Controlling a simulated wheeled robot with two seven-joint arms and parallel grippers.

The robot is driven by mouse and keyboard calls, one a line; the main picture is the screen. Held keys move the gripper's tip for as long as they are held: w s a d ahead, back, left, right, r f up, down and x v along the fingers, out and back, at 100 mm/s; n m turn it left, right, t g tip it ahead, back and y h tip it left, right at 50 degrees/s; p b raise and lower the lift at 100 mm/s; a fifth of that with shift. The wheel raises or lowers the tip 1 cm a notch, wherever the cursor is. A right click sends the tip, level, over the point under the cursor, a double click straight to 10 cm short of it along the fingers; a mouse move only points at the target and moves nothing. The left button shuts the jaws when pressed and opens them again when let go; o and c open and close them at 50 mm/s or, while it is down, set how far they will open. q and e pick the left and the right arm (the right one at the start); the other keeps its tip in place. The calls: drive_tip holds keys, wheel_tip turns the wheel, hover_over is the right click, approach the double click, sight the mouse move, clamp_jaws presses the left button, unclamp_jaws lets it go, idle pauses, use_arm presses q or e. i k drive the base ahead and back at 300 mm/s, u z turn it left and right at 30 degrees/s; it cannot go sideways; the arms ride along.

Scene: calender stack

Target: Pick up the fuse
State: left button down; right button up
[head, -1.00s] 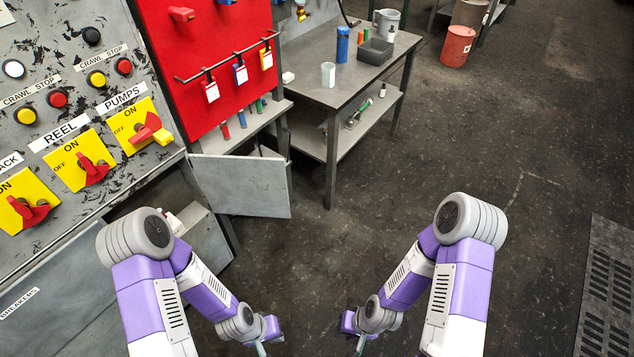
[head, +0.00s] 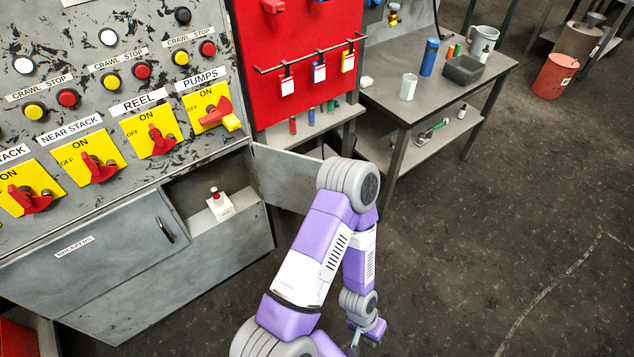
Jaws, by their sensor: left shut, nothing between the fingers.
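I cannot tell for sure which thing is the fuse. Small upright cylinders, red (head: 292,125), blue (head: 311,117) and green (head: 330,106), stand on a narrow shelf below the red board. A white block with a red top (head: 219,204) sits in the open compartment of the grey cabinet. My left gripper (head: 353,346) hangs low over the floor at the bottom edge, shut and empty, well apart from all of these. My right gripper is out of view.
The open cabinet door (head: 285,178) sticks out behind my left arm. A metal table (head: 395,98) holds a blue cylinder (head: 429,57), a white cup (head: 408,87) and a dark bin (head: 463,70). A red bucket (head: 554,76) stands farther back. The floor at right is clear.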

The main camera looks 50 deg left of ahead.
sight(214, 190)
drive_tip(key=i, duration=3.25)
drive_tip(key=u, duration=4.2)
drive_tip(key=k, duration=0.45)
drive_tip(key=u, duration=0.4)
drive_tip(key=i, duration=0.95)
drive_tip(key=z, duration=0.3)
